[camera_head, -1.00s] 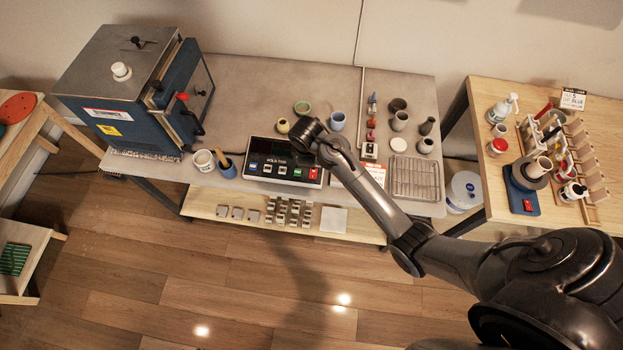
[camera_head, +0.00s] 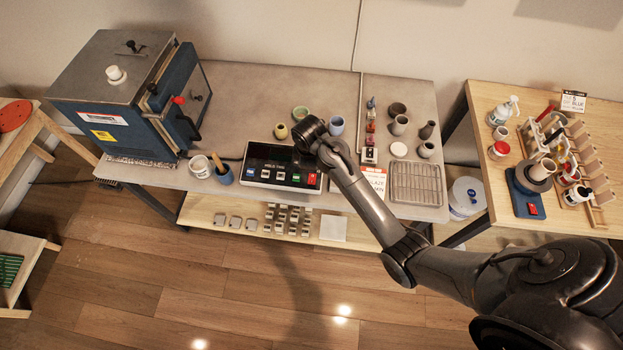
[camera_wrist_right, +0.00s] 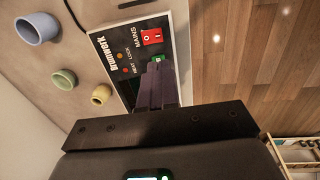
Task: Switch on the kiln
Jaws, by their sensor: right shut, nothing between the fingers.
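The blue and grey kiln (camera_head: 120,95) stands at the left end of the grey worktable in the head view. Its black control panel (camera_head: 265,175) lies to its right, near the table's front edge. The panel carries a red MAINS rocker switch (camera_wrist_right: 152,37), a green button (camera_wrist_right: 158,57) and small lamps. In the head view the red switch (camera_head: 311,179) is at the panel's right end. My right gripper (camera_wrist_right: 159,67) is shut and empty, its fingertips over the panel right by the green button. I cannot tell whether they touch it. My left gripper is out of view.
Small pots, including a blue cup (camera_head: 336,125) and a green bowl (camera_head: 300,113), stand behind the panel. A tool cup (camera_head: 223,172) is left of it. A price card (camera_head: 375,181) and a wire rack (camera_head: 415,183) are to its right.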

